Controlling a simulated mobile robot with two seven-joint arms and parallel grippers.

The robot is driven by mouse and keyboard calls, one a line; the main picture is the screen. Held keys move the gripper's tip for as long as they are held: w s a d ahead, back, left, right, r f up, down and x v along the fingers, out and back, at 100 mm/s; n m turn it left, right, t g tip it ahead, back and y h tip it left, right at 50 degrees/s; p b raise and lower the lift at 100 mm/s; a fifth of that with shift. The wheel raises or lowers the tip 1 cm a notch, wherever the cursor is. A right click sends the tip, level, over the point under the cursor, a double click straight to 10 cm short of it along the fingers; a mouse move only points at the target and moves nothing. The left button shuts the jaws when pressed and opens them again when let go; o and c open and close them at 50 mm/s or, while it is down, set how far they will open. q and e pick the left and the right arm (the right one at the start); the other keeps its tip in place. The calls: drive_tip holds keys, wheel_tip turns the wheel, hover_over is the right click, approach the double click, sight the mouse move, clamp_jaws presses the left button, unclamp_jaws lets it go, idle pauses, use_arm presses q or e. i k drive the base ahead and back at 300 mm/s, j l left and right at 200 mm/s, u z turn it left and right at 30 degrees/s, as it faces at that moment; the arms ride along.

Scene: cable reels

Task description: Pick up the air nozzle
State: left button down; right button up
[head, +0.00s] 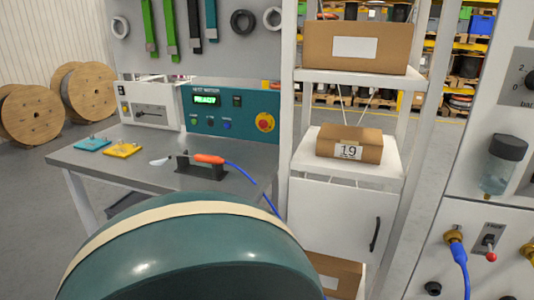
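The air nozzle (209,158) has an orange body and a thin tip pointing left. It rests on a dark stand (200,173) on the grey workbench (140,180). A blue hose (245,173) runs from its right end and drops over the bench's right side. Neither of my grippers is in the head view, so their distance from the nozzle does not show.
A teal and a yellow plate (123,150) lie left of the nozzle. A test station (232,112) reading READY stands behind it. A white shelf with boxes (349,144) is to the right. A control panel (500,215) stands at far right.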

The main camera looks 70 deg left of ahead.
sight(201, 158)
drive_tip(key=k+l+u, duration=0.1)
drive_tip(key=u, duration=2.6)
drive_tip(key=i+j, duration=0.2)
drive_tip(key=i+j+z, duration=0.2)
drive_tip(key=j+z, duration=0.2)
drive_tip(key=i+j+z, duration=0.2)
drive_tip(key=j, duration=0.2)
